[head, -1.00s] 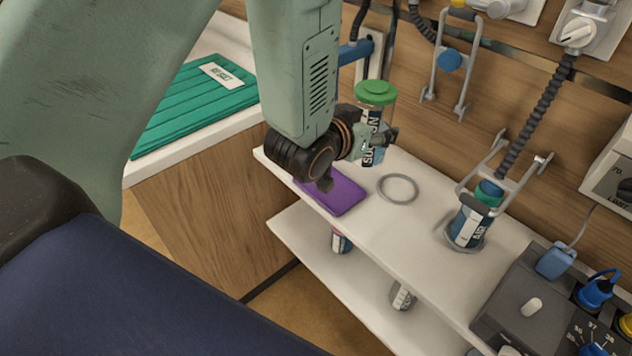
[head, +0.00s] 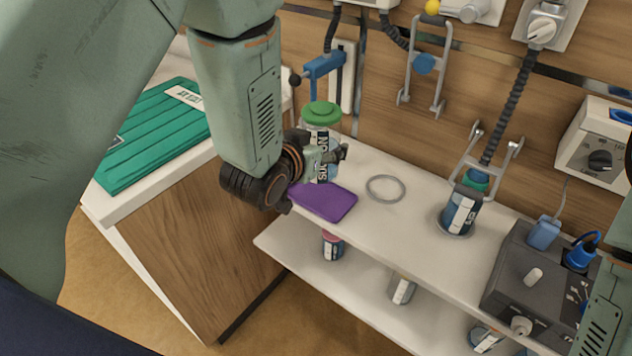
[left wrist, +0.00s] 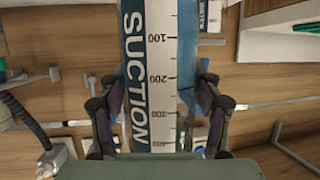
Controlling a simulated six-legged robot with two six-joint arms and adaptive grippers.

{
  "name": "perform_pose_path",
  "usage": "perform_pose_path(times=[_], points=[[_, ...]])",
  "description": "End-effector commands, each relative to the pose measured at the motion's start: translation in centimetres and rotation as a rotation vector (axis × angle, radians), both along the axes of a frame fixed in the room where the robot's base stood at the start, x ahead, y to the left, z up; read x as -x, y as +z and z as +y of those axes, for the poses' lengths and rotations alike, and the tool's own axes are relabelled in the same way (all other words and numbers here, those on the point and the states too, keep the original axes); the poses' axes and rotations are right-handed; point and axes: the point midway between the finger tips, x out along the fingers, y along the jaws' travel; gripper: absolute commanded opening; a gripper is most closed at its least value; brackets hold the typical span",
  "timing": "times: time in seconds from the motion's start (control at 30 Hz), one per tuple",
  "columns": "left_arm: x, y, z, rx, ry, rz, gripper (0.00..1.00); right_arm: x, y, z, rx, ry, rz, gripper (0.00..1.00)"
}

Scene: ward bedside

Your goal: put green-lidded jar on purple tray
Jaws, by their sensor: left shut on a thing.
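The green-lidded jar (head: 321,140) is clear, with a white and dark SUCTION label. It looks upright behind the purple tray (head: 338,206) in the head view. My left gripper (head: 330,156) is shut on its body. The label and scale fill the middle of the left wrist view (left wrist: 150,65), with my fingers on both sides. The tray lies flat at the shelf's left end, partly covered by my wrist. My right gripper is out of view.
A grey ring (head: 386,176) lies on the white shelf (head: 400,220), right of the tray. An AIR jar (head: 460,212) and a dark device (head: 535,275) stand farther right. Wall hoses and a blue bracket (head: 323,66) are behind.

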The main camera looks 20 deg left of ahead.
Motion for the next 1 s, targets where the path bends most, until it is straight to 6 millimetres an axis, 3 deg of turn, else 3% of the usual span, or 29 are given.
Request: perform_pose_path(times=[0.1,0.5,0.9,0.93,1.0], points=[[-0.1,-2.1,0.0,0.001,0.000,-0.002,0.17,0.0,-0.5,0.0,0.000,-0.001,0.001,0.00],[0.0,-6.4,0.2,0.000,0.001,-0.003,0.17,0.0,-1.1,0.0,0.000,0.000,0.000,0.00],[0.1,-6.9,0.5,0.000,0.001,-0.005,0.17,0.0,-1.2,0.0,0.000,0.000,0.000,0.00],[0.1,-6.9,0.5,0.000,0.001,-0.002,0.67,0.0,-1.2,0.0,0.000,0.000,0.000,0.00],[0.1,-6.9,0.4,0.000,0.001,-0.002,0.73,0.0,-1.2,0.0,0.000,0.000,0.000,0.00]])
